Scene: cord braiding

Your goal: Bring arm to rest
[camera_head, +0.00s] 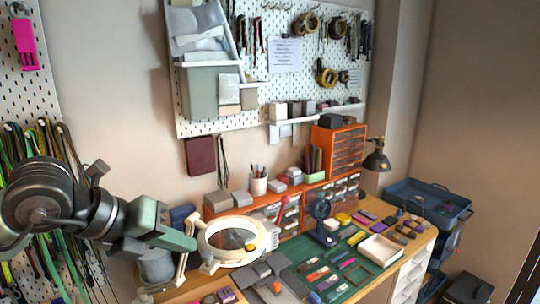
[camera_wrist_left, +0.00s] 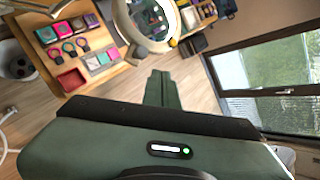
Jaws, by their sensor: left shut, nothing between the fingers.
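My left arm comes in from the left in the head view. Its green gripper (camera_head: 190,242) is shut and empty, held in the air in front of the left end of the workbench, beside the ring-shaped magnifier lamp (camera_head: 205,254). In the left wrist view the shut fingers (camera_wrist_left: 158,88) point out past the bench edge over the wooden floor. No cord is in the gripper. My right gripper is in neither view.
Cords (camera_head: 65,245) hang on the left pegboard. An orange drawer cabinet (camera_head: 340,150) stands behind. Open floor (camera_wrist_left: 200,85) shows in the wrist view.

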